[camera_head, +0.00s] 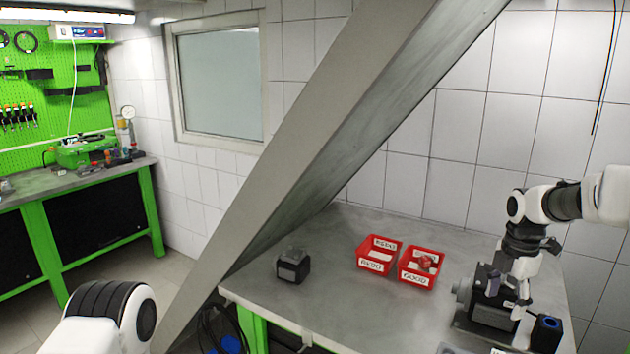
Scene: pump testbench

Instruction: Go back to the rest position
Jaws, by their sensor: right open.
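My right arm comes in from the right edge, and its gripper (520,290) points down over the dark pump testbench (490,300) at the right end of the grey table. The fingers are open and look empty; they overlap the testbench in the picture, and I cannot tell if they touch it. Part of my left arm shows as a white and black link at the bottom left. The left gripper is out of the frame.
Two red bins (378,257) (418,268) stand mid-table; the GOOD bin holds a red part. A dark block (293,265) sits left. A slanted grey beam (330,120) crosses the view. A blue-topped dark cylinder (546,334) stands beside the testbench. The table's front middle is clear.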

